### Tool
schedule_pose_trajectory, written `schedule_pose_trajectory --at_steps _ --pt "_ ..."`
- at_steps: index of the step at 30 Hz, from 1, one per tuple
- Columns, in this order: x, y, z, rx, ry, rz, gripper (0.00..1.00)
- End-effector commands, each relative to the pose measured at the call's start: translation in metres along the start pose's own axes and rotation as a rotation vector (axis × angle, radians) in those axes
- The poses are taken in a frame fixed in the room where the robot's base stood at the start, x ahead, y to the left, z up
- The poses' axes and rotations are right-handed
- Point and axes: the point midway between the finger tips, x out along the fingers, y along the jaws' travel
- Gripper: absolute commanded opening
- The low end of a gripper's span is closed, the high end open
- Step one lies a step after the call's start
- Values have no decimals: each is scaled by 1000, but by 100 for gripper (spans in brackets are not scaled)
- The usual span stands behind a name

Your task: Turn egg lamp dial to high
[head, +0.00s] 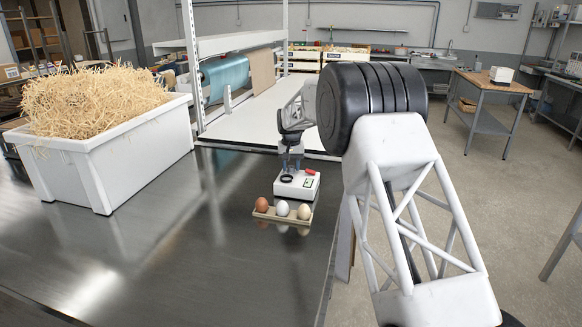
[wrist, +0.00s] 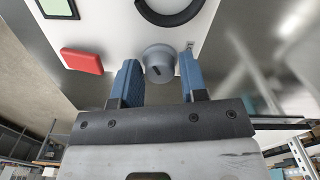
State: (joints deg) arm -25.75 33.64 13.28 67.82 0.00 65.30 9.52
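The egg lamp (head: 297,187) is a small white box on the metal table, with a dark ring and a red part on top. In the wrist view its white face (wrist: 110,22) fills the top, with a red switch (wrist: 81,60), a dark ring (wrist: 170,8) and a grey round dial (wrist: 158,62) with a dark mark. My gripper (wrist: 160,80) is open, its two blue fingers on either side of the dial, with gaps visible on both sides. In the head view my gripper (head: 290,155) is above the lamp, small and partly hard to make out.
A wooden holder (head: 265,214) with three eggs, one brown and two pale, sits just in front of the lamp. A white bin of straw (head: 105,150) stands at the left. The metal table (head: 170,260) is clear at front left; its right edge is close to the lamp.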

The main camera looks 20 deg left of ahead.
Motion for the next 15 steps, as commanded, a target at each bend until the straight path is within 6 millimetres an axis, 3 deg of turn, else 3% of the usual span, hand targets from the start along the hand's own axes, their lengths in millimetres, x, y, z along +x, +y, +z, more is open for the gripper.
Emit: schedule_pose_trajectory --at_steps 15 --pt "-55 0 0 0 1 0 40"
